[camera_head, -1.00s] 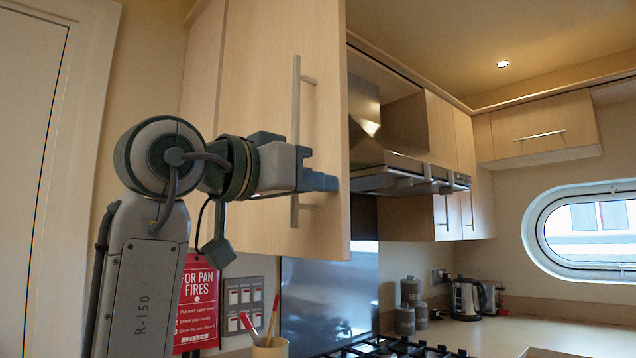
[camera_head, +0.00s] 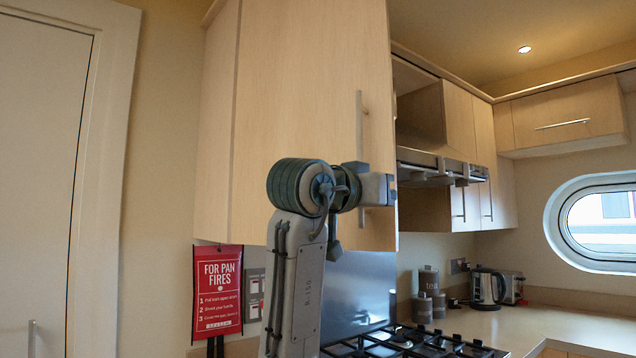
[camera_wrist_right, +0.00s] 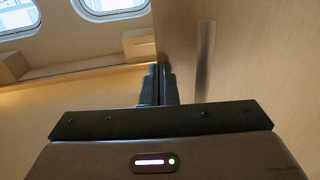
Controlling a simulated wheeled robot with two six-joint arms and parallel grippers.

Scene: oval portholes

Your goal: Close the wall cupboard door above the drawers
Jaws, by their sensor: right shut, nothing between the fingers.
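The pale wood wall cupboard door (camera_head: 300,100) fills the middle of the head view. Its vertical bar handle (camera_head: 360,150) is near its right edge. The door's right edge overlaps the hood area behind it; how far it stands open is hard to tell. My right gripper (camera_head: 392,190) is in front of the door's lower right part, by the handle's lower end. In the right wrist view its fingers (camera_wrist_right: 158,86) are together and empty beside the door face (camera_wrist_right: 250,70), with the handle (camera_wrist_right: 205,60) to their right. Contact is unclear. My left gripper is out of view.
The cooker hood (camera_head: 435,165) is right of the door. Below are the hob (camera_head: 410,342), canisters (camera_head: 428,290) and a kettle (camera_head: 487,288) on the counter. A red fire sign (camera_head: 218,290) hangs lower left. A white door (camera_head: 45,180) stands at the far left.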

